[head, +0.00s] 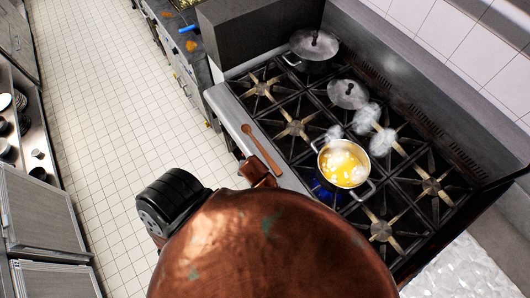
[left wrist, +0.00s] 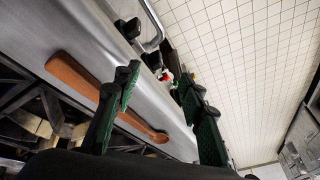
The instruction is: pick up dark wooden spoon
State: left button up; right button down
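The dark wooden spoon (head: 262,148) lies on the metal front ledge of the stove in the head view, its round bowl toward the back left. In the left wrist view the spoon (left wrist: 77,75) runs diagonally on the ledge, passing behind one finger. Its bowl end shows in the space between the fingers. My left gripper (left wrist: 158,75) has two dark green fingers spread apart, with nothing held between them. The spoon's distance from the fingers is hard to tell. In the head view my copper body hides the left gripper. My right gripper is in neither view.
An open pot (head: 343,164) with yellow contents steams over a blue flame near the ledge. A counter with a blue item (head: 188,29) adjoins the stove. The tiled floor (head: 95,110) is clear.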

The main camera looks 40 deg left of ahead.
aim_at(265, 154)
pick_arm(q)
jog(key=w+d+n+y, duration=0.2)
jog(key=w+n, duration=0.1)
jog(key=w+r+n, duration=0.1)
jog(key=w, duration=0.1)
jog(key=shift+d+n+y, duration=0.4)
jog(key=w+n, duration=0.1)
jog(key=w+d+r+n+y, duration=0.1)
jog(key=w+d+r+y, duration=0.1)
jog(key=shift+w+d+n, duration=0.25)
jog(key=shift+w+n, duration=0.05)
jog(key=shift+n, duration=0.1)
jog(key=shift+w+d+r, duration=0.15)
jog(key=shift+w, duration=0.05)
jog(key=shift+w+n+t, duration=0.15)
jog(key=shift+n+t, duration=0.15)
jog(key=p+x, duration=0.1)
jog(key=x, duration=0.3)
jog(key=p+x, duration=0.1)
jog(key=x, duration=0.2)
jog(key=shift+a+r+p, duration=0.3)
jog(key=shift+a+p, duration=0.05)
jog(key=shift+a, duration=0.1)
jog(key=shift+a+f, duration=0.1)
jog(key=shift+f, duration=0.1)
jog(key=shift+c, duration=0.4)
grip_shut()
